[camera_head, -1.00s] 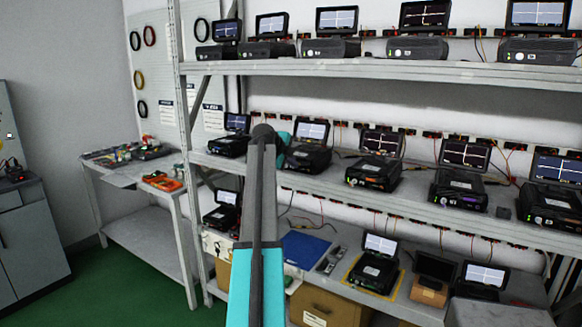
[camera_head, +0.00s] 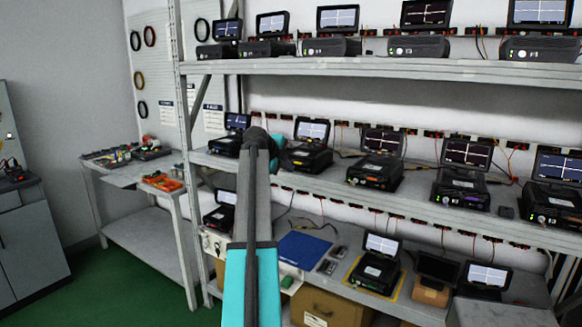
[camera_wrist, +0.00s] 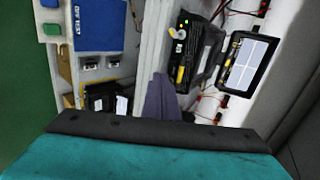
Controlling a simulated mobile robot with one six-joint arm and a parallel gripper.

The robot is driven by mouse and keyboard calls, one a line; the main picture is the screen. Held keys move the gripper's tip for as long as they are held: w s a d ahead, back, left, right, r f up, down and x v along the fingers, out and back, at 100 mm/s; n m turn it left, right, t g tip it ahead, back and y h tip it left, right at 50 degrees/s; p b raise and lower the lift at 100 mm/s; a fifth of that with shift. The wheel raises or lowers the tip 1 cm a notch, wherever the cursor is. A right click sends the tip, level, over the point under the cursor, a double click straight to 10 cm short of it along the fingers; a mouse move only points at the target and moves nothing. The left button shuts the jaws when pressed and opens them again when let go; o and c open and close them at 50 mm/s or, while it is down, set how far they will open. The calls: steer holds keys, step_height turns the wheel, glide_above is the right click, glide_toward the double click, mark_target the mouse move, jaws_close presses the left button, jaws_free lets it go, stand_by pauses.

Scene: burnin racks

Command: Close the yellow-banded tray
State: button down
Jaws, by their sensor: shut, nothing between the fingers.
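Several black test units with raised screens stand on the middle shelf. One unit (camera_head: 306,157) is just right of my gripper (camera_wrist: 163,100), with a small yellow mark on its front. In the wrist view this appears to be the unit with the yellow strip (camera_wrist: 180,74), close to my gripper. Another unit (camera_head: 375,172) with a yellowish front mark stands farther right. I cannot tell for certain which front is the yellow-banded tray, or how far it is out. My gripper is shut and empty in front of the middle shelf; in the head view my arm hides its fingertips.
The upper shelf (camera_head: 400,68) carries more units. Below are a blue mat (camera_head: 304,250), a unit on a yellow-edged mat (camera_head: 375,268) and cardboard boxes (camera_head: 332,308). A side bench (camera_head: 125,176) is at left. Cables hang behind the units. Green floor is clear at left.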

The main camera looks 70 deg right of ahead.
steer(key=b+v, duration=0.1)
steer(key=v, duration=0.8)
steer(key=shift+a+r, duration=0.2)
steer(key=shift+r, duration=0.05)
